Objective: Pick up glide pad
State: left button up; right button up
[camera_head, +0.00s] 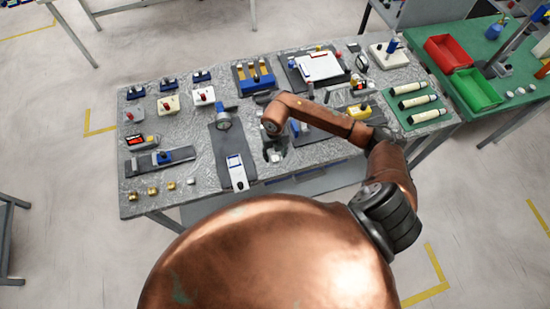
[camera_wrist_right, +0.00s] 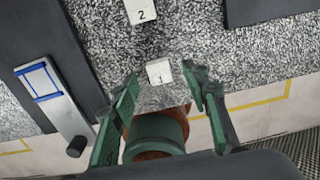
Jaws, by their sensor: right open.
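In the right wrist view, a small white square pad marked 1 (camera_wrist_right: 159,73) lies on the speckled table top near its front edge. It looks like a glide pad. A like pad marked 2 (camera_wrist_right: 142,11) lies farther back, at the top of that view. My right gripper (camera_wrist_right: 162,76) is open, with its green fingers on either side of pad 1 in the picture. I cannot tell its height above the pad, and I see no contact. In the head view my right gripper (camera_head: 272,149) hangs over the table's front middle and partly hides the pads. My left gripper is not in view.
A grey plate with a blue-framed white block (camera_wrist_right: 42,82) lies to the left; it also shows in the head view (camera_head: 237,165). A dark plate (camera_wrist_right: 165,30) borders the right. The table's front edge is close. Blue, white and yellow devices crowd the table's back.

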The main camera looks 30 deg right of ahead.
jog(key=shift+f, duration=1)
jog(key=c, duration=1)
jog(key=shift+r, duration=0.15)
